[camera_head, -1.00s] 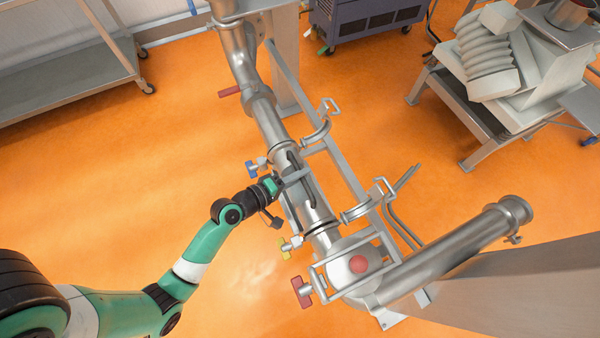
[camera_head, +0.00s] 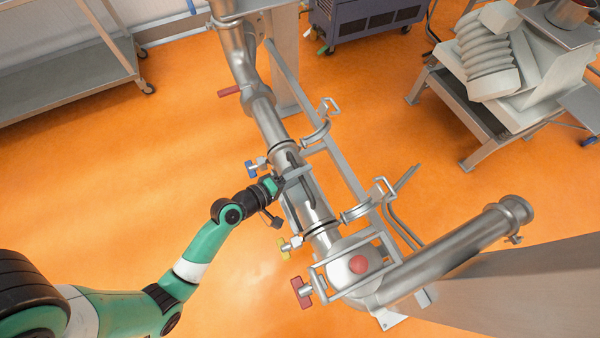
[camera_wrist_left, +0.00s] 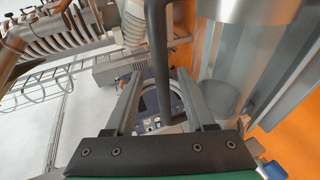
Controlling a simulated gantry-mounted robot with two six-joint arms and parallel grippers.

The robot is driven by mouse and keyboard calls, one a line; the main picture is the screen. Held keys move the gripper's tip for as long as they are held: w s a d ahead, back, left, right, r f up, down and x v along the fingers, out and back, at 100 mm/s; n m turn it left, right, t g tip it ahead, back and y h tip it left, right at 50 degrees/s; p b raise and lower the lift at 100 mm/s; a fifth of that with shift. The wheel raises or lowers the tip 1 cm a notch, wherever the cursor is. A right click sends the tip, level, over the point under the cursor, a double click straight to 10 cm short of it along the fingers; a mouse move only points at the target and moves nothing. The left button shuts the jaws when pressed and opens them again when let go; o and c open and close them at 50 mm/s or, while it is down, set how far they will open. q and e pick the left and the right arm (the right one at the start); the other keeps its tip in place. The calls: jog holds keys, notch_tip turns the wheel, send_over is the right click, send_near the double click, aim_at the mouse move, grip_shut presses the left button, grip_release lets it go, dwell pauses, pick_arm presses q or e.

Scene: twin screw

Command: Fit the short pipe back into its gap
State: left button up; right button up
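The short pipe (camera_head: 310,204) is a steel tube with a dark bar handle (camera_head: 305,180) along its side. In the head view it lies in line between the upper pipe (camera_head: 267,118) and the lower elbow section (camera_head: 343,262); whether both ends are fully seated is too small to tell. My left gripper (camera_head: 294,175) is at the handle near the pipe's upper end. In the left wrist view its two fingers (camera_wrist_left: 160,98) are spread, with the dark handle (camera_wrist_left: 157,60) between them and clear space on both sides. My right gripper is out of view.
Two open clamps (camera_head: 318,132) (camera_head: 362,205) sit on the rail frame right of the pipe. Blue (camera_head: 256,165), yellow (camera_head: 290,244) and red (camera_head: 301,291) valve handles stick out on the left.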

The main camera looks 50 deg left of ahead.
pick_arm(q)
jog(key=shift+s+f, duration=0.1)
jog(key=shift+f, duration=0.1)
jog(key=p+v, duration=0.2)
jog(key=v, duration=0.9)
jog(key=shift+s+r, duration=0.25)
jog(key=shift+d, duration=0.1)
